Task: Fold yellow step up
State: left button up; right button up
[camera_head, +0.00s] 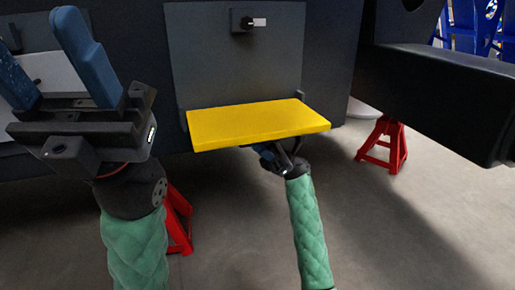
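The yellow step (255,122) juts out from a dark grey panel (236,70) on the chassis, lying roughly flat and slightly tilted in view. My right gripper (265,150) is under the step's front edge, near its middle. The step hides its fingertips, so I cannot tell whether it is open, shut or touching the step. My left gripper (50,62) is raised in the upper left, its two blue fingers wide apart with nothing between them, away from the step.
A small latch (252,22) sits on the panel above the step. A red stand (385,146) is to the right and another red stand (178,218) is behind my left arm. A dark beam (440,90) juts out at right. The floor (400,230) at lower right is clear.

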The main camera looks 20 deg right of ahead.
jog(key=shift+a+r, duration=0.1)
grip_shut()
jog(key=shift+s+r+m+t+p, duration=0.15)
jog(key=shift+r+m+t+p, duration=0.25)
jog(key=shift+m+p, duration=0.15)
dwell(0.5)
